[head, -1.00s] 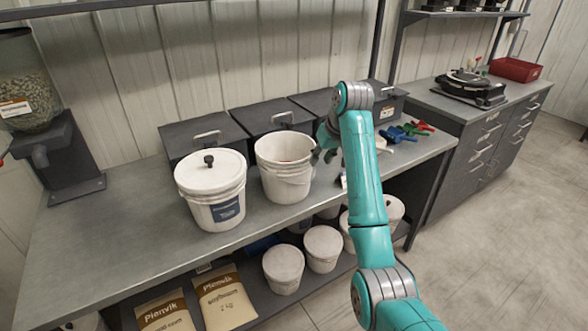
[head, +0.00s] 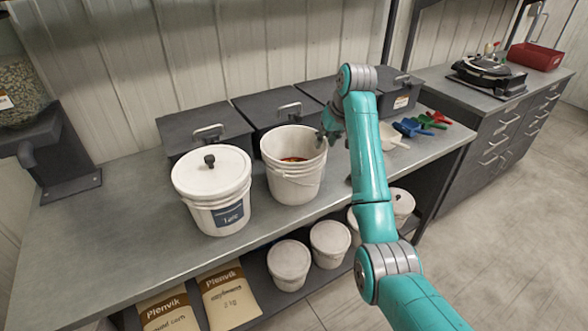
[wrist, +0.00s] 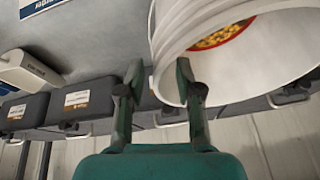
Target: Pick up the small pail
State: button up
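An open white pail (head: 294,185) stands upright on the grey bench. Something red with yellow-orange grains shows inside it, also in the wrist view (wrist: 222,36). A lidded white pail (head: 212,187) with a dark blue label stands to its left. My gripper (head: 325,137) is at the right side of the open pail's rim. In the wrist view my gripper (wrist: 160,64) has its fingers apart, with the rim of the open pail (wrist: 262,72) passing close behind the gap and the right finger. I cannot tell whether they touch.
Dark lidded boxes (head: 206,130) line the back of the bench. Coloured scoops (head: 410,128) lie to the right. Smaller pails (head: 330,243) and paper bags (head: 229,297) are on the lower shelf. A feed hopper (head: 25,90) stands at left.

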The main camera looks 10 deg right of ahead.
jog(key=shift+w+x, duration=0.15)
jog(key=shift+x, duration=1.3)
jog(key=shift+w+x, duration=0.1)
jog(key=shift+x, duration=1.4)
jog(key=shift+r, duration=0.1)
grip_shut()
jog(key=shift+r, duration=0.15)
